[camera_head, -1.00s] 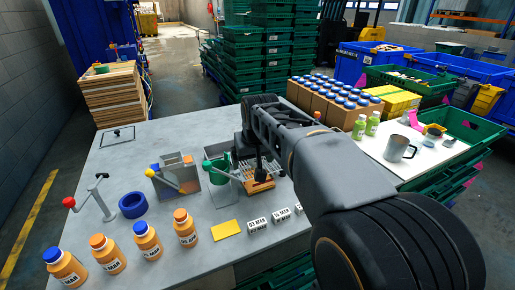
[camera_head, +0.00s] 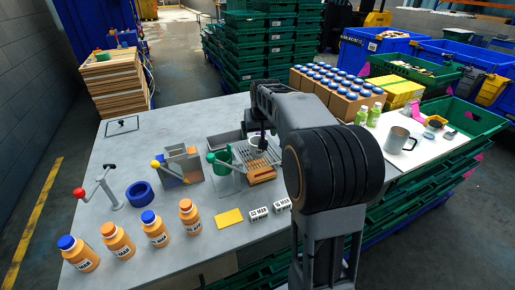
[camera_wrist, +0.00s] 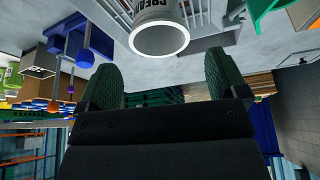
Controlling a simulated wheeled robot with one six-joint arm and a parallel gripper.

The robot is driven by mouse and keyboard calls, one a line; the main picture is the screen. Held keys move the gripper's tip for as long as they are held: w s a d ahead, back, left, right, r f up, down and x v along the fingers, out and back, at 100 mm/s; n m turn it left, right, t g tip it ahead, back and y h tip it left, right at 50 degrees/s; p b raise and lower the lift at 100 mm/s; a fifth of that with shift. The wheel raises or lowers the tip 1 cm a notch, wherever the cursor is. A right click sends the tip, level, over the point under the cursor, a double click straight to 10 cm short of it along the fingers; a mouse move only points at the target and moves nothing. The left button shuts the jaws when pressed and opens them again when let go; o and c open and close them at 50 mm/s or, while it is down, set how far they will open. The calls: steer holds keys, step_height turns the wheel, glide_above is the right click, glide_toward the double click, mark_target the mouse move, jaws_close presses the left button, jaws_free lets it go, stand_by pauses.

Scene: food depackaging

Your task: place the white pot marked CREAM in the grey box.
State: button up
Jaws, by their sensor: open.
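The white pot (camera_wrist: 158,32) with CREAM in dark letters, upside down in the wrist view, stands by a slatted rack, its round rim towards me. In the head view a white rim (camera_head: 257,140) shows beside the dark tip of my arm. My gripper (camera_wrist: 162,82) is open in the wrist view, its two green-dark fingers wide apart with nothing between them. The pot is beyond the fingertips, apart from them. A grey box (camera_head: 193,163) with orange and blue parts stands left of the rack; a low grey tray edge (camera_head: 224,141) shows behind. I cannot tell which is the box meant.
A green device (camera_head: 222,157) stands close left of the pot, beside the slatted rack (camera_head: 262,157). A yellow-knobbed lever (camera_head: 156,163) is by the box.

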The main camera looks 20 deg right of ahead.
mark_target(257, 140)
steer(key=shift+s+p+x, duration=0.2)
steer(key=shift+p+x, duration=0.3)
steer(key=shift+x, duration=2.1)
steer(key=shift+a+f, duration=0.1)
steer(key=c, duration=0.9)
steer(key=shift+c, duration=0.6)
